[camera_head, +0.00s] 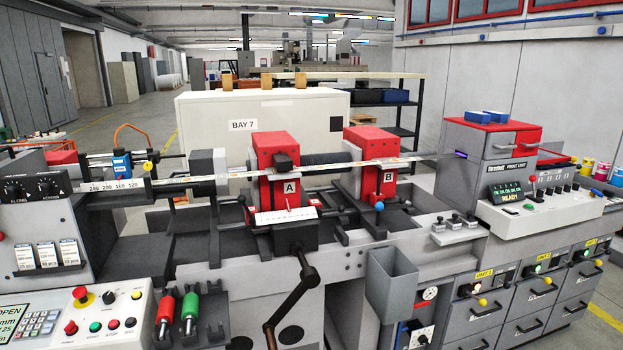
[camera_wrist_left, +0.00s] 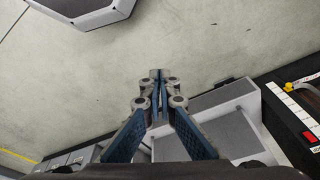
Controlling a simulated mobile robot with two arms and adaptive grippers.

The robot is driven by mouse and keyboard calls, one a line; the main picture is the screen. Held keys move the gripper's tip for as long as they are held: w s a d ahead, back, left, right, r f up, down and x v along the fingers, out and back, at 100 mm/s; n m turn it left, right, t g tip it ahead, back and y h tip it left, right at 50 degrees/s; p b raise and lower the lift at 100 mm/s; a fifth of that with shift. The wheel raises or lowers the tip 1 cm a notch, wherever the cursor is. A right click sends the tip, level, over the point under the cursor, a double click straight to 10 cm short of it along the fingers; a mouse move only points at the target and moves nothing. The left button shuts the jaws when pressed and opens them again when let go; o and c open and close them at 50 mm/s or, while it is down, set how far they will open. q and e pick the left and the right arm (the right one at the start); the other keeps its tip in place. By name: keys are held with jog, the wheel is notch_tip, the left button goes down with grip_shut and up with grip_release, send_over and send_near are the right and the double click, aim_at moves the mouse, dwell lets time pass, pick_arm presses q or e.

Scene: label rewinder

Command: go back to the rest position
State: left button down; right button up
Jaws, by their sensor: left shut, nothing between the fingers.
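My left gripper (camera_wrist_left: 158,76) shows in the left wrist view. Its fingers are shut with nothing between them, over a bare grey floor (camera_wrist_left: 200,40). It touches nothing that I can see. Neither of my grippers shows in the head view, and my right gripper is not in either view. The label rewinder stands in the head view with red unit A (camera_head: 275,165) and red unit B (camera_head: 372,160) on its bed. A dark crank handle (camera_head: 297,290) hangs at its front.
A control panel with buttons (camera_head: 100,312) is at the front left. A red and a green handled tool (camera_head: 190,308) sit beside it. A grey open bin (camera_head: 391,282) hangs at the front. The print unit (camera_head: 490,160) stands at right. A grey box-like part (camera_wrist_left: 225,125) lies near my left gripper's fingers.

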pick_arm(q)
jog(key=s+a+f+g+b, duration=0.1)
jog(key=s+a+f+b, duration=0.2)
jog(key=s+f, duration=1.4)
notch_tip(320, 180, down, 3)
jog(key=shift+s+f, duration=0.2)
